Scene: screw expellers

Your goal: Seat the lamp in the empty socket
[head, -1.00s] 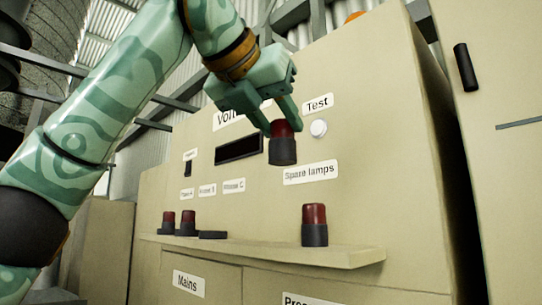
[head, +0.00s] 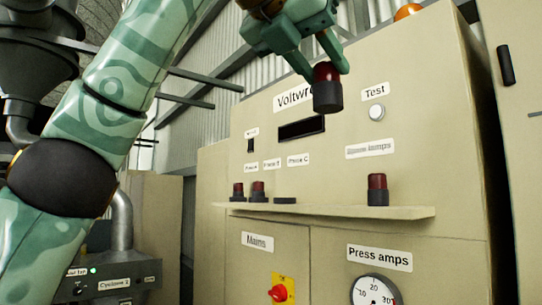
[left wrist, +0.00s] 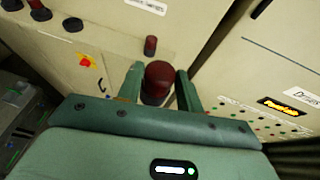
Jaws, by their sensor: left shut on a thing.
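My left gripper (head: 322,66) is shut on a lamp (head: 328,96) with a red dome and dark base, held upright above the shelf, in front of the panel. In the left wrist view the held lamp (left wrist: 158,80) sits between the two fingers. The empty socket (head: 285,200) is a low dark disc on the shelf, below and left of the held lamp; it also shows in the left wrist view (left wrist: 73,24). Two red lamps (head: 258,190) stand in a row left of it. My right gripper is not in view.
A spare red lamp (head: 377,190) stands on the right part of the shelf (head: 330,211), under a "Spare lamps" label. The shelf is clear between it and the empty socket. A white test button (head: 376,112) and dark display (head: 301,128) are on the panel.

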